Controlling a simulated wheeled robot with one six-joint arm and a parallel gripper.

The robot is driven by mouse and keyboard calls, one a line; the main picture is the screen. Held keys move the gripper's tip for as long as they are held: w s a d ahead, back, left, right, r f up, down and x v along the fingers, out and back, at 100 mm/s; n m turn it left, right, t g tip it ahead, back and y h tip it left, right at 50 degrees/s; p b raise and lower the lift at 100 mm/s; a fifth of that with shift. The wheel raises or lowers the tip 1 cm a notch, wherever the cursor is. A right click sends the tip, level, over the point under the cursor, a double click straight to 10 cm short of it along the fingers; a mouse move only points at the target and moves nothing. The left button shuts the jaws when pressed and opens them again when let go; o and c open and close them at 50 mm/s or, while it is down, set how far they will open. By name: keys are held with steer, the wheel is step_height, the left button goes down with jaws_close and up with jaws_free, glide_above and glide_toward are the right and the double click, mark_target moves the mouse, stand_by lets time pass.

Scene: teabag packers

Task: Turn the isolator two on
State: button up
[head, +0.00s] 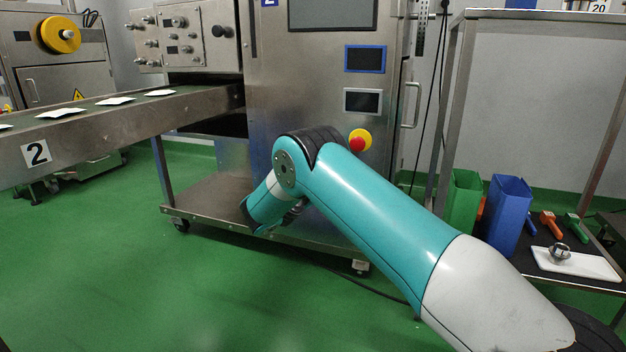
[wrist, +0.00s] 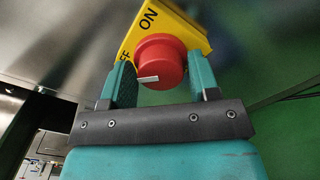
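In the wrist view the isolator shows as a red round knob (wrist: 162,60) on a yellow plate (wrist: 190,30). The plate reads ON at the top, with part of OFF at its left edge. The knob's white mark lies on its left side, on the OFF side. My gripper (wrist: 163,78) has one teal finger on each side of the knob. In the head view my arm hides my gripper and this isolator.
The steel machine (head: 275,95) stands behind my arm, with a red-and-yellow round control (head: 360,139) on its front. A conveyor (head: 100,120) marked 2 runs left. At right, a rack holds a green bin (head: 464,200), a blue bin (head: 507,215) and a white tray (head: 575,263).

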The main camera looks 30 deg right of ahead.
steer(key=c, duration=0.6)
steer(key=m+p, duration=0.3)
steer(key=m, duration=1.4)
steer(key=shift+s+d+m, duration=0.1)
steer(key=shift+d+m, duration=0.05)
steer(key=shift+m, duration=0.25)
steer(key=shift+o, duration=0.2)
